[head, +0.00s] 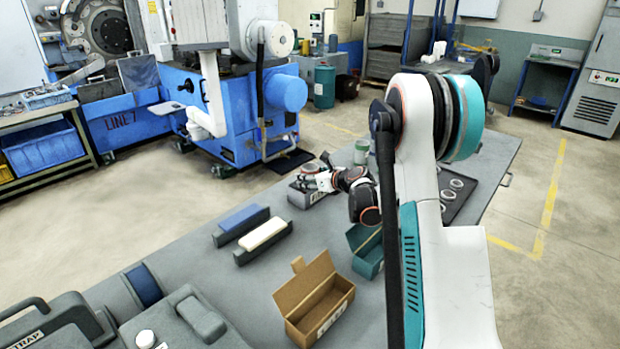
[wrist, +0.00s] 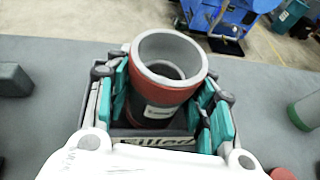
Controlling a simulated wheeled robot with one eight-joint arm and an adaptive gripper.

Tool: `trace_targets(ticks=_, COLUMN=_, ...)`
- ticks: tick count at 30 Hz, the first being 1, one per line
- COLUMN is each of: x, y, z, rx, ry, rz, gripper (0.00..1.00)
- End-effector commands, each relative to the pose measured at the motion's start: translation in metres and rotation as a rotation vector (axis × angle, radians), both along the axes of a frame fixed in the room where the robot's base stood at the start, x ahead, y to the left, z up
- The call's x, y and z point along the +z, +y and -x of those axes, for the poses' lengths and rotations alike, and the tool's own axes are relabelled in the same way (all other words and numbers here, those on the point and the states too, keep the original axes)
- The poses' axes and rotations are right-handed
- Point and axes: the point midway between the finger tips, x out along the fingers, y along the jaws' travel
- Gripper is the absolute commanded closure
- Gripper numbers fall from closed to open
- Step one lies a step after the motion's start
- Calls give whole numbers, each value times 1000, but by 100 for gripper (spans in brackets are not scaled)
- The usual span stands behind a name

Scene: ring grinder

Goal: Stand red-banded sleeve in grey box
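The red-banded sleeve (wrist: 168,88) shows large in the wrist view, a grey open-ended tube with a wide red band and a white label. It stands about upright, open end toward the camera. My gripper (wrist: 165,105) has teal fingers on both sides of it, appearing to touch its wall. The grey box (wrist: 154,143), with lettering on its near wall, surrounds the sleeve's lower part and the fingertips. The sleeve's bottom is hidden, so I cannot tell whether it touches the box floor. In the head view the grey box (head: 299,198) is partly covered by my arm.
A green can (head: 362,151) stands behind the box, also at right in the wrist view (wrist: 306,112). A dark tray with rings (head: 462,192) lies right. A teal box (head: 367,262), a cardboard box (head: 319,301) and two long blocks (head: 262,234) are nearer. Bare tabletop lies between.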

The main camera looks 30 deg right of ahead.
Motion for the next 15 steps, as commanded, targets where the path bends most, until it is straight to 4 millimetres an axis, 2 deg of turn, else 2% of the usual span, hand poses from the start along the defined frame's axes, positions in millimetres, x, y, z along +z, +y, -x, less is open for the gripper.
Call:
trace_targets(ticks=1, x=0, y=0, z=0, rx=0, ry=0, rz=0, gripper=36)
trace_targets(ticks=2, x=0, y=0, z=0, rx=0, ry=0, rz=0, gripper=32)
trace_targets(ticks=15, x=5, y=0, z=0, rx=0, ry=0, rz=0, gripper=32)
